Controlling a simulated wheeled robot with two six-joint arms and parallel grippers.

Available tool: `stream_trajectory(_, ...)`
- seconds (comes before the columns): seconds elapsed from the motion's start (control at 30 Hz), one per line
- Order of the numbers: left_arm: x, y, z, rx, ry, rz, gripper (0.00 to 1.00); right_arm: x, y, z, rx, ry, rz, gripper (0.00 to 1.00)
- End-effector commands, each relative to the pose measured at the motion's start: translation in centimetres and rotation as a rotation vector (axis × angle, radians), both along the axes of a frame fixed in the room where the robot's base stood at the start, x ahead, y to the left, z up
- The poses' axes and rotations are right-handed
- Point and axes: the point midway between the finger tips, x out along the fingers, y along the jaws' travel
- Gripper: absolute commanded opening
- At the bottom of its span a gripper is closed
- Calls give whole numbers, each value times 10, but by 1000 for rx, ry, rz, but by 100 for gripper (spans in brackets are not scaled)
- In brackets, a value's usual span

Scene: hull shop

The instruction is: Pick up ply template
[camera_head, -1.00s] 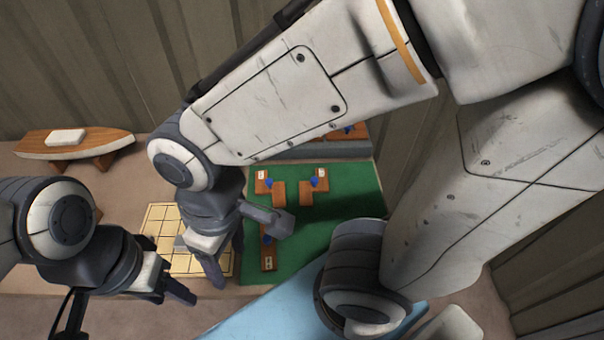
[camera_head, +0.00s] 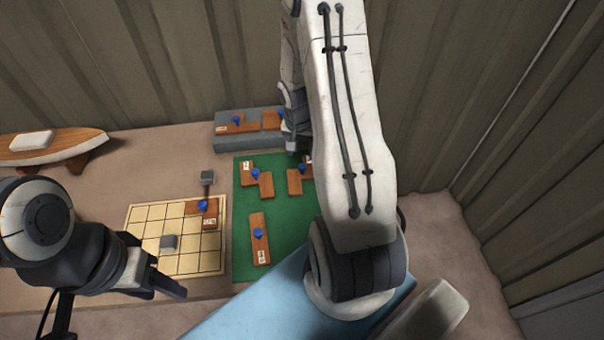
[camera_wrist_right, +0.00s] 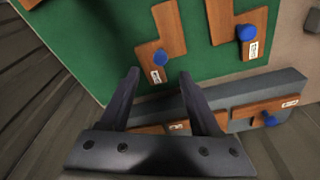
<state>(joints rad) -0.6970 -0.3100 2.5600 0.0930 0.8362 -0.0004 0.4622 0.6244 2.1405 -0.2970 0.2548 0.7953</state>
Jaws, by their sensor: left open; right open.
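Several brown ply templates with blue knobs show in the head view. On the green mat (camera_head: 282,215) are a stepped one (camera_head: 265,184) at the back left, another stepped one (camera_head: 294,182) partly behind my arm, and a straight one (camera_head: 260,248) at the front. One more (camera_head: 210,222) lies on the gridded board (camera_head: 145,233). In the right wrist view my right gripper (camera_wrist_right: 158,84) is open and empty, with a template (camera_wrist_right: 168,28) and its knob just beyond and between the fingertips; another template (camera_wrist_right: 222,20) lies to the right. My left gripper (camera_head: 165,283) is open, left of the mat.
A grey ledge (camera_head: 230,145) behind the mat holds more templates (camera_head: 246,127). A model hull (camera_head: 60,147) stands at the far left. Ribbed walls close off the back and right.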

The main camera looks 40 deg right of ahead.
Motion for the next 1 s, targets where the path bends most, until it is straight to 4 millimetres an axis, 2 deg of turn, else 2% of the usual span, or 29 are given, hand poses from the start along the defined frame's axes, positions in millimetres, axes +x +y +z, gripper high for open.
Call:
stream_trajectory(0.1, 0, 0, -2, 0, 0, 0, 50, 1, -2, -22, 3, 3, 1, 64)
stream_trajectory(0.37, 0, 0, -3, 0, 0, 0, 50, 3, -6, -43, 2, 1, 1, 64)
stream_trajectory(0.57, 0, 0, -2, 0, 0, 0, 50, 7, -11, -72, 3, 5, 2, 64)
stream_trajectory(0.63, 0, 0, -8, 0, 0, 0, 50, 8, -13, -83, 2, 3, 3, 64)
stream_trajectory(0.77, 0, 0, -10, 0, 0, 0, 50, 10, -14, -89, 2, 1, 2, 64)
stream_trajectory(0.97, 0, 0, -9, 0, 0, 0, 50, 10, -14, -89, 2, 0, 1, 64)
stream_trajectory(1.0, 0, 0, -9, 0, 0, 0, 50, 10, -14, -89, 1, 1, 2, 56)
